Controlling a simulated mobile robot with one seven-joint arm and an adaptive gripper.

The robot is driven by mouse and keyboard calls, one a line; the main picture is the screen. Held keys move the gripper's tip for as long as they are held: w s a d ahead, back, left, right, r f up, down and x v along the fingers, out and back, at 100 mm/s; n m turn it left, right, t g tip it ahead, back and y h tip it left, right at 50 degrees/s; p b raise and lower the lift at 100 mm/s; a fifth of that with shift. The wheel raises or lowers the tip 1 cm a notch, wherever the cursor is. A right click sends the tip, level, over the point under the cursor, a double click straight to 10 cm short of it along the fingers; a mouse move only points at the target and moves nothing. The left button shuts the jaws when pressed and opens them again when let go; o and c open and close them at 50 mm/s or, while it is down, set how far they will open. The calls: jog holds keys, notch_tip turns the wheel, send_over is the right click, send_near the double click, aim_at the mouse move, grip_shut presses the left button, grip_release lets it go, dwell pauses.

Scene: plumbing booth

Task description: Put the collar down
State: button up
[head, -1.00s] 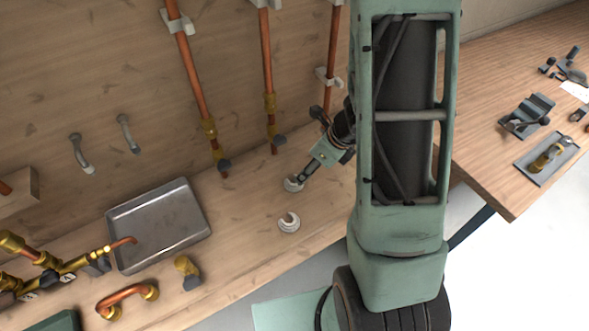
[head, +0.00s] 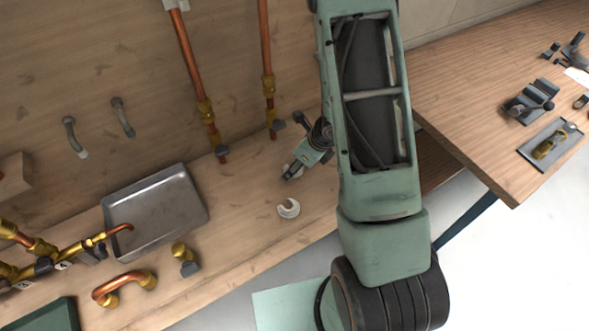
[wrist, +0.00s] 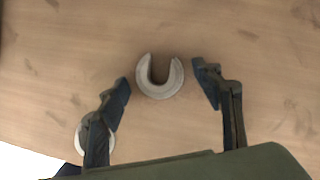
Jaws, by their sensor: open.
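A pale, C-shaped collar (wrist: 172,86) lies flat on the wooden bench in the wrist view, its opening facing away from my gripper. My gripper (wrist: 161,92) is open, with one finger on each side of this collar and a gap to both. In the head view my gripper (head: 289,178) partly hides that collar (head: 299,169). A second pale collar (head: 289,209) lies on the bench nearer its front edge. In the wrist view this second collar (wrist: 81,140) is partly hidden behind the left finger.
A metal tray (head: 155,213) stands to the left, with a brass fitting (head: 181,253) and a bent copper pipe (head: 121,285) before it. Copper pipes (head: 196,75) run down the back panel. A side table (head: 470,110) with tools is at right. Bench around the collars is clear.

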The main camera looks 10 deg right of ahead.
jog(key=shift+c, duration=0.4)
jog(key=c, duration=1.1)
jog(key=shift+o, duration=0.2)
jog(key=shift+r, duration=0.1)
